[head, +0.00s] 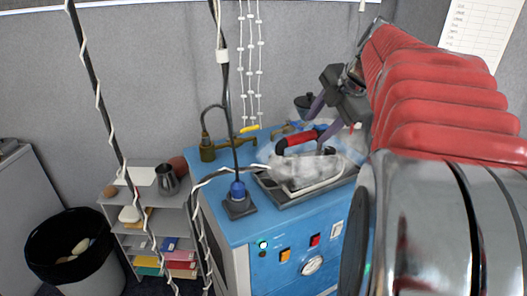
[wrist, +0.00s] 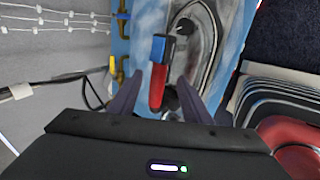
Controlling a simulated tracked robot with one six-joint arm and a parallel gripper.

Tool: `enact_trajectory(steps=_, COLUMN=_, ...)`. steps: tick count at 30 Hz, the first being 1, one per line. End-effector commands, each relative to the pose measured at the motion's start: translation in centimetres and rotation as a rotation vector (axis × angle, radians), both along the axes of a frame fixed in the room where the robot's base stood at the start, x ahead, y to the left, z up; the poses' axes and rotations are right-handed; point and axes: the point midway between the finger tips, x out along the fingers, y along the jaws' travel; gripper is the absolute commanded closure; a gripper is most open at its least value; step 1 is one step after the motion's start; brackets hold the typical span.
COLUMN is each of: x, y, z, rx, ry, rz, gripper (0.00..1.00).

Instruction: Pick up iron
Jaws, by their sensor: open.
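The iron (head: 305,168) has a red and black handle and a pale metallic body partly veiled by white steam. It rests on a grey tray (head: 290,197) on top of the blue machine. In the wrist view, the iron's red handle with a blue-black end (wrist: 158,80) lies between the two fingers. My gripper (head: 312,115) is open and comes down from the upper right, over the handle. The fingers also show in the wrist view (wrist: 160,95), one on each side of the handle. I cannot tell if they touch it.
The blue machine (head: 262,228) has buttons and a gauge in front. A brass fitting (head: 208,148) and a blue cable plug (head: 238,190) stand left of the iron. Cables hang in front on the left. A shelf (head: 150,215) and a black bin (head: 70,245) stand further left.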

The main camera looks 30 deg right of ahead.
Motion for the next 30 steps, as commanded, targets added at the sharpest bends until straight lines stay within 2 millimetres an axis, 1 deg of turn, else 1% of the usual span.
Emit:
enact_trajectory(steps=1, x=0.5, y=0.0, z=-0.8, rx=0.003, ry=0.002, rz=0.002, gripper=0.56)
enact_trajectory(steps=3, x=1.1, y=0.0, z=-1.6, rx=0.003, ry=0.002, rz=0.002, gripper=0.56)
enact_trajectory(steps=9, x=2.6, y=-0.1, z=-3.9, rx=0.002, ry=0.001, rz=0.001, gripper=0.56)
enact_trajectory(steps=13, x=2.9, y=-0.2, z=-4.4, rx=0.001, ry=0.000, rz=-0.001, gripper=0.56)
enact_trajectory(steps=23, x=3.0, y=-0.3, z=-4.6, rx=0.000, ry=0.000, rz=-0.002, gripper=0.56)
enact_trajectory(steps=26, x=3.3, y=-0.2, z=-5.1, rx=0.001, ry=0.001, rz=-0.002, gripper=0.56)
enact_trajectory(steps=30, x=4.2, y=-0.1, z=-6.5, rx=0.002, ry=0.002, rz=-0.001, gripper=0.56)
